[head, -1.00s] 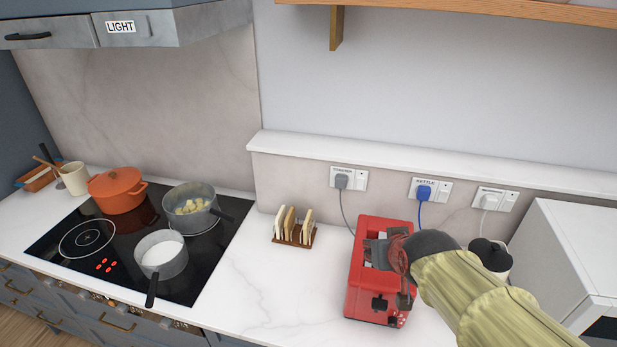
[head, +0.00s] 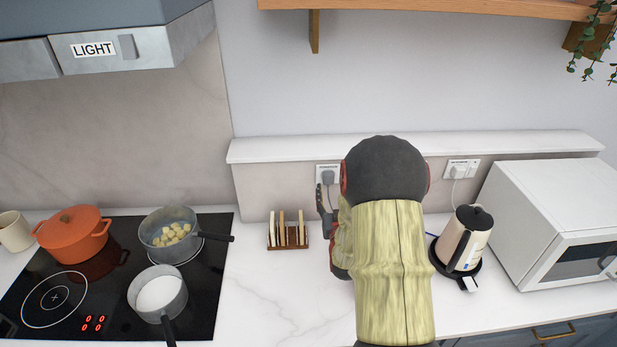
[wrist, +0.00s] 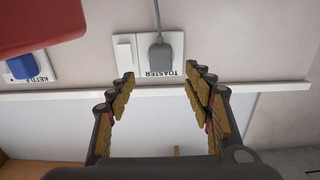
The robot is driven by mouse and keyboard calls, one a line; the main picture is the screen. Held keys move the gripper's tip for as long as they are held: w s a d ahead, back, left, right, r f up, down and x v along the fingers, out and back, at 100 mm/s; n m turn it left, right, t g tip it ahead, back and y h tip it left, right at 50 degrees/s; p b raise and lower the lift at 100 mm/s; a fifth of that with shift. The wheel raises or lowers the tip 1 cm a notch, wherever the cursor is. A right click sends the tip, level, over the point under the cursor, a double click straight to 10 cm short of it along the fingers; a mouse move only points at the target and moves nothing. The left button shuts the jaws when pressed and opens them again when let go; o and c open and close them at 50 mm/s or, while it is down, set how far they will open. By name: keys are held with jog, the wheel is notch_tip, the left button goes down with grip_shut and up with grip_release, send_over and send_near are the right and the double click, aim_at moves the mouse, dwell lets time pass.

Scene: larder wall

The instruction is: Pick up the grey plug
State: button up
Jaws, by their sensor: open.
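The grey plug (head: 328,177) sits in the wall socket (head: 320,170) behind the counter. In the wrist view the grey plug (wrist: 161,54) is in the socket labelled TOASTER (wrist: 138,62), with its cord running up the picture. The wrist picture is upside down. My gripper (wrist: 159,76) is open and empty. Its padded fingers stand apart, with the plug beyond the gap between the tips. In the head view my gripper (head: 325,203) is mostly hidden behind my arm; a finger shows just below the plug.
The blue kettle plug (wrist: 22,67) is beside the toaster socket, near the red toaster (wrist: 38,22). A toast rack (head: 288,236) stands left of my arm; the kettle (head: 466,238) and microwave (head: 540,215) stand right. A ledge (head: 410,148) runs above the sockets.

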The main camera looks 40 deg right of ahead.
aim_at(329, 177)
jog(key=x, duration=0.5)
jog(key=r+x, duration=0.1)
jog(key=x, duration=0.1)
jog(key=shift+w+d, duration=0.15)
jog(key=shift+w, duration=0.1)
jog(key=c, duration=0.4)
grip_shut()
